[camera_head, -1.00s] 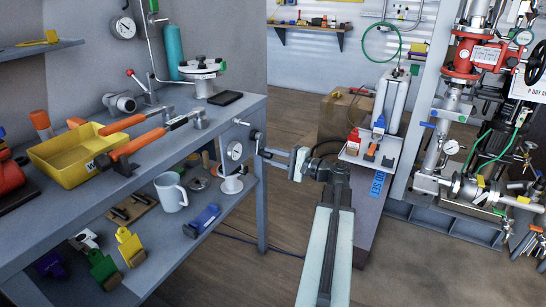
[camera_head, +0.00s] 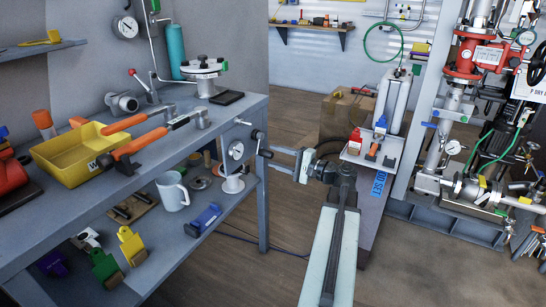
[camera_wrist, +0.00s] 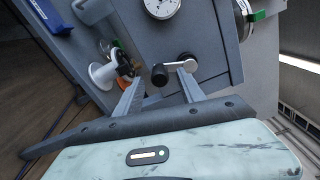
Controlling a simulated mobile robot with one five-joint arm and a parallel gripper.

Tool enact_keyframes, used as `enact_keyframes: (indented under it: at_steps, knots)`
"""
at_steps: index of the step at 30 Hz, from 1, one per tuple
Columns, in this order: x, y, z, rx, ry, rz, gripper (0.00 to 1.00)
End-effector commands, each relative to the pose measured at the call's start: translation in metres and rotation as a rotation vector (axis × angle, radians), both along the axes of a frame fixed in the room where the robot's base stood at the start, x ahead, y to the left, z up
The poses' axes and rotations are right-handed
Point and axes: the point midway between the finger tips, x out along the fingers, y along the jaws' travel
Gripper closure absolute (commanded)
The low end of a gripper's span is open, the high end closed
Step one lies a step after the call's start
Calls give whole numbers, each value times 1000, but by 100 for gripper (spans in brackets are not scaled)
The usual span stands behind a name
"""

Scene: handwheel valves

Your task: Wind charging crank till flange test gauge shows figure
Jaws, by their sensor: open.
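The charging crank (camera_head: 257,137) is on the end panel of the workbench, with a silver arm and a dark knob. In the wrist view the crank's dark knob (camera_wrist: 158,75) is between the fingertips, and its arm runs right to a dark hub. My gripper (camera_head: 269,159) is open, its fingers on either side of the knob; I cannot tell whether either touches it. It also shows in the wrist view (camera_wrist: 158,84). A white dial gauge (camera_head: 236,150) is beside the crank. Another gauge (camera_head: 124,27) is on the wall above the bench. Neither reading is legible.
A mug (camera_head: 172,192) and a white spool-like part (camera_wrist: 103,75) are on the lower shelf. Red valve piping (camera_head: 467,60) stands at right. Floor between is clear.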

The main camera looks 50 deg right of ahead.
Motion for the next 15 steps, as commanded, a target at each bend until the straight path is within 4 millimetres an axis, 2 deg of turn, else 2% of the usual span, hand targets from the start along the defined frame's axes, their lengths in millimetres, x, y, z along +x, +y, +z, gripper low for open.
enact_keyframes:
  at_steps: [9, 15]
  knots:
    - [-35, -9, 0, 0, 0, -2, 53]
    - [-43, -11, 0, 0, 0, -1, 53]
